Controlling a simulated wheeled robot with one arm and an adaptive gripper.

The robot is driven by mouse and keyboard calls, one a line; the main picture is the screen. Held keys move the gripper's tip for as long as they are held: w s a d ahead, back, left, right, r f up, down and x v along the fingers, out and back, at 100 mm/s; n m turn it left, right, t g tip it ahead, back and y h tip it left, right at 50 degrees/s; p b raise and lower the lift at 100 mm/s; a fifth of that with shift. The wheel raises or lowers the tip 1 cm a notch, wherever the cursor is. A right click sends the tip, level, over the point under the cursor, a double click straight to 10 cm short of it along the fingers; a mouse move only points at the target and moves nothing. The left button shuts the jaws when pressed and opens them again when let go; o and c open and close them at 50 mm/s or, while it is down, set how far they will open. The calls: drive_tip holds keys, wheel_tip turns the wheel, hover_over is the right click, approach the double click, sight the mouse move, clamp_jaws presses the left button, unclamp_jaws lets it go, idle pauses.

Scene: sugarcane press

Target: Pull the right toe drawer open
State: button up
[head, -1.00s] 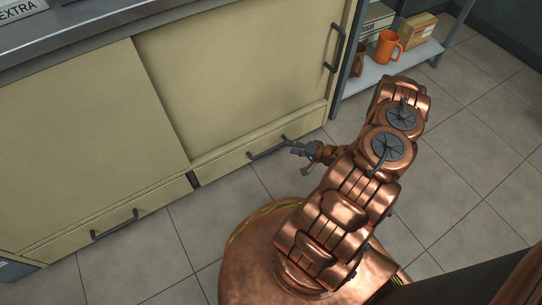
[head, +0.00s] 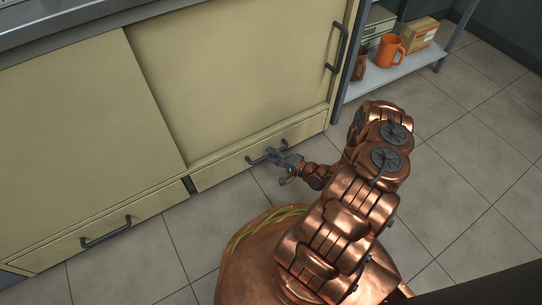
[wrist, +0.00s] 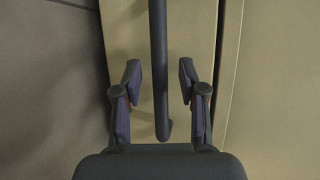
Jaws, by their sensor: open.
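The right toe drawer (head: 223,168) is a low cream front at the foot of the cabinet. It looks flush with the cabinet. Its dark bar handle (head: 256,160) also shows in the wrist view (wrist: 158,60), running from the top edge down between my fingers. My gripper (head: 277,158) is at the right part of this handle. In the wrist view my gripper (wrist: 160,82) is open, with one finger on each side of the bar and a gap to each. Whether the fingertips reach past the bar in depth I cannot tell.
The left toe drawer (head: 78,241) with its own bar handle (head: 105,233) is shut. Two cream sliding doors stand above, the right one (head: 240,70) with a vertical handle (head: 337,48). A shelf (head: 405,68) with an orange mug (head: 390,50) stands right. The tiled floor (head: 150,240) is clear.

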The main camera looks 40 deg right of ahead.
drive_tip(key=shift+w+a+f, duration=0.1)
drive_tip(key=shift+w+a, duration=0.1)
drive_tip(key=shift+w, duration=0.35)
clamp_jaws()
idle(0.4)
